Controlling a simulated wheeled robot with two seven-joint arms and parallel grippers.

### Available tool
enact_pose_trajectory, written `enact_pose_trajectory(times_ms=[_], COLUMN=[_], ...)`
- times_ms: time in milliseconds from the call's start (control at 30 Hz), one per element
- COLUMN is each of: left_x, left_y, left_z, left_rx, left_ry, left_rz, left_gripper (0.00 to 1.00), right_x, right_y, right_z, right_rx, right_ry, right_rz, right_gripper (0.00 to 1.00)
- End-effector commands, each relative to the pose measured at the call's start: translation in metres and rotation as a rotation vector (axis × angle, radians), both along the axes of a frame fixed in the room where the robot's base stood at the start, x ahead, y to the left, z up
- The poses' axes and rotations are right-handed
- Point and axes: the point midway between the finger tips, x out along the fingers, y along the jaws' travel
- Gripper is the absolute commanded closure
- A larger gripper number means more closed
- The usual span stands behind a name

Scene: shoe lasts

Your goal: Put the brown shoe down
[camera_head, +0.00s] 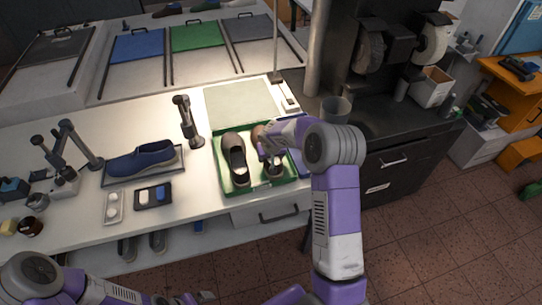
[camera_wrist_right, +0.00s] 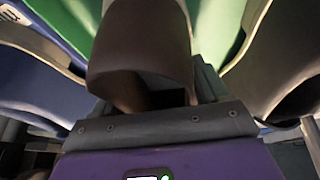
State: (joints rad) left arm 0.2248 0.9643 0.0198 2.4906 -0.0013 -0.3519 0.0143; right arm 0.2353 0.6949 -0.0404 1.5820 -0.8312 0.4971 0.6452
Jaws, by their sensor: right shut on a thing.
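The brown shoe (camera_head: 259,134) is at the right side of the green tray (camera_head: 241,189), largely covered by my right gripper (camera_head: 266,152). In the right wrist view the brown shoe (camera_wrist_right: 140,45) fills the space between the jaws, with green tray surface on both sides of it. My right gripper is shut on it. I cannot tell whether its sole touches the tray. A dark grey-brown shoe (camera_head: 234,163) lies in the left half of the same tray. My left gripper (camera_head: 192,299) is at the bottom edge, partly cut off, and its jaws are unclear.
A blue shoe (camera_head: 142,160) rests on a tray to the left. A clamp stand (camera_head: 187,122) stands left of the green tray. A small dark tray (camera_head: 153,196) lies in front. A pale mat (camera_head: 243,104) behind is clear. A grey cup (camera_head: 336,108) stands right.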

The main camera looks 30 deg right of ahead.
Motion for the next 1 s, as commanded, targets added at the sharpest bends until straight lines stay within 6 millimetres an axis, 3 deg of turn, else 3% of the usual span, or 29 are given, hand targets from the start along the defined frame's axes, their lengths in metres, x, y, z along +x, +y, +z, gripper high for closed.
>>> enact_pose_trajectory(times_ms=[133,167,300,700,1000], left_x=[0.0,0.0,0.0,0.0,0.0], left_y=[0.0,0.0,0.0,0.0,0.0], left_z=[-0.004,-0.004,-0.003,0.002,0.004], left_rx=[0.0,0.0,0.0,0.0,0.0], left_ry=[0.0,0.0,0.0,0.0,0.0], left_rz=[0.0,0.0,0.0,0.0,0.0], left_gripper=[0.0,0.0,0.0,0.0,0.0], right_x=[0.001,0.0,0.0,0.0,-0.021], right_y=[0.0,0.0,0.0,0.0,0.011], right_z=[-0.002,-0.003,-0.002,0.003,0.059], right_rx=[-0.001,-0.001,-0.001,0.0,-0.002], right_ry=[-0.003,0.0,0.0,0.0,-0.005], right_rz=[0.0,0.0,0.0,0.0,0.0], right_gripper=[0.73,0.23,0.02,0.01,0.01])
